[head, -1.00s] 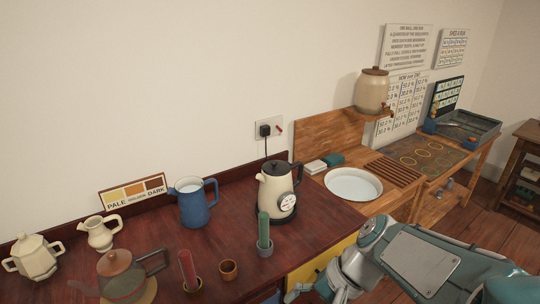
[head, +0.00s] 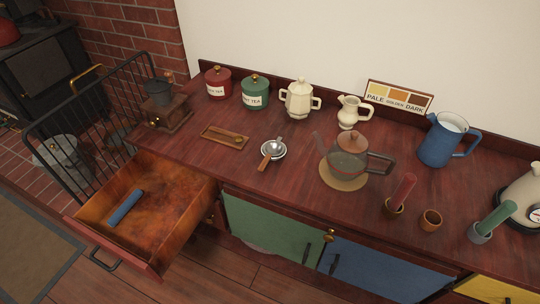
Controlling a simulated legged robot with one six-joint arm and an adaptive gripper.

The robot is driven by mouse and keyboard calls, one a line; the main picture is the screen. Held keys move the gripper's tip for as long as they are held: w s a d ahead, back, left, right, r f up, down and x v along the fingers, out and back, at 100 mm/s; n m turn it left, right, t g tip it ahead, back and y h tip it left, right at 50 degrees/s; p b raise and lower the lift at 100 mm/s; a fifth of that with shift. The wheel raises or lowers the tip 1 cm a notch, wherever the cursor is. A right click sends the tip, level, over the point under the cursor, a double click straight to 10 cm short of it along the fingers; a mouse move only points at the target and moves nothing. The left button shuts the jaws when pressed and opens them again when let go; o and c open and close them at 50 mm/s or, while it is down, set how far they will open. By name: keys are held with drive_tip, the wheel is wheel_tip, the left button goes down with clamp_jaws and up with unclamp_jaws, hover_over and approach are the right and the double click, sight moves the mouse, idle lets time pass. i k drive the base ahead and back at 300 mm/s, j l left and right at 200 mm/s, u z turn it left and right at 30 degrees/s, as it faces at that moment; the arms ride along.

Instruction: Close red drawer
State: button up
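The red drawer (head: 135,263) stands pulled far out at the left end of the wooden counter, in the lower left of the head view. Its front panel is dark red with a black bar handle (head: 103,263). Its brown wooden inside is exposed, and a blue cylinder-shaped item (head: 126,207) lies in it near the left side. My gripper and arm do not show in this view, so I cannot see how the gripper stands.
A black metal guard (head: 92,112) and a stove stand left of the drawer. Green (head: 270,228) and blue (head: 370,268) cabinet doors are to its right. The counter carries jars, jugs and a teapot (head: 348,155). Wooden floor lies in front, with a rug (head: 35,245) at left.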

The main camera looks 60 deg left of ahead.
sight(148, 238)
drive_tip(key=u, duration=1.35)
drive_tip(key=l+u, duration=0.1)
drive_tip(key=u, duration=0.8)
drive_tip(key=k+u, duration=0.1)
drive_tip(key=u, duration=1.3)
drive_tip(key=i+l, duration=0.3)
drive_tip(key=i, duration=0.25)
drive_tip(key=i+l, duration=0.35)
drive_tip(key=i, duration=0.15)
drive_tip(key=z, duration=0.05)
